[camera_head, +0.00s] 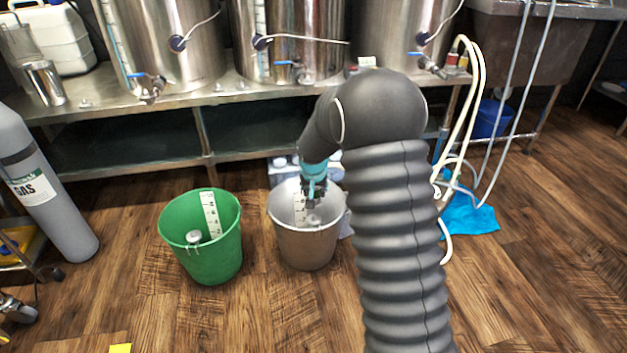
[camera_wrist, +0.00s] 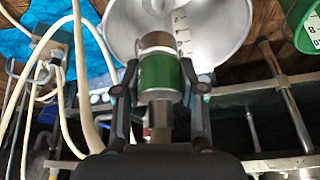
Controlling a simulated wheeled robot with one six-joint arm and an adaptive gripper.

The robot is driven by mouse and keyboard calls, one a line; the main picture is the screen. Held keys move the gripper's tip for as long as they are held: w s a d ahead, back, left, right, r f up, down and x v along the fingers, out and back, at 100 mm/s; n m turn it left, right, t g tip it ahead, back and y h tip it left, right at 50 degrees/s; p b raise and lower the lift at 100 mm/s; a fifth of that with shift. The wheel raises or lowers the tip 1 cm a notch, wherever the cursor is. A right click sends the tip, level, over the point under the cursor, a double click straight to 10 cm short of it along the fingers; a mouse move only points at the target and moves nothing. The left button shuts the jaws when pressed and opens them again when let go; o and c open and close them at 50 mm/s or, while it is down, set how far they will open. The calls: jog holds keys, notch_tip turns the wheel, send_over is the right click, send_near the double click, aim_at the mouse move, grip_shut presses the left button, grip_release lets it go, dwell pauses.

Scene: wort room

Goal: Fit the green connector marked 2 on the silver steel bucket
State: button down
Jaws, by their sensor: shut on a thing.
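The silver steel bucket (camera_head: 305,243) stands on the wooden floor in the middle of the head view, with a white scale strip inside. It also shows in the wrist view (camera_wrist: 222,42), beyond the fingertips. My gripper (camera_wrist: 160,90) is shut on a green connector (camera_wrist: 160,73) with a metal end, which lies in front of the bucket's opening. In the head view my gripper (camera_head: 314,190) is over the bucket, and the connector is hard to make out. A pale round part (camera_head: 313,219) shows inside the bucket wall. I cannot read a mark on the connector.
A green bucket (camera_head: 213,262) stands left of the silver one. Behind is a steel bench (camera_head: 180,104) with large tanks. A grey gas cylinder (camera_head: 45,190) stands at the left. Pale hoses (camera_head: 474,80) and a blue cloth (camera_head: 470,217) are at the right. The front floor is mostly clear.

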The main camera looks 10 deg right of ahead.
jog(key=shift+w, duration=0.55)
jog(key=b, duration=0.2)
send_over(314, 215)
jog(key=shift+s+x, duration=0.2)
jog(key=shift+x, duration=0.8)
jog(key=shift+s+x, duration=0.15)
jog(key=shift+x, duration=0.85)
jog(key=shift+a+f+b, duration=0.1)
jog(key=shift+f+b, duration=0.9)
jog(key=shift+f, duration=0.15)
jog(key=shift+s, duration=0.1)
jog(key=shift+f+b, duration=0.6)
jog(key=shift+f, duration=0.65)
jog(key=c, duration=0.6)
grip_release()
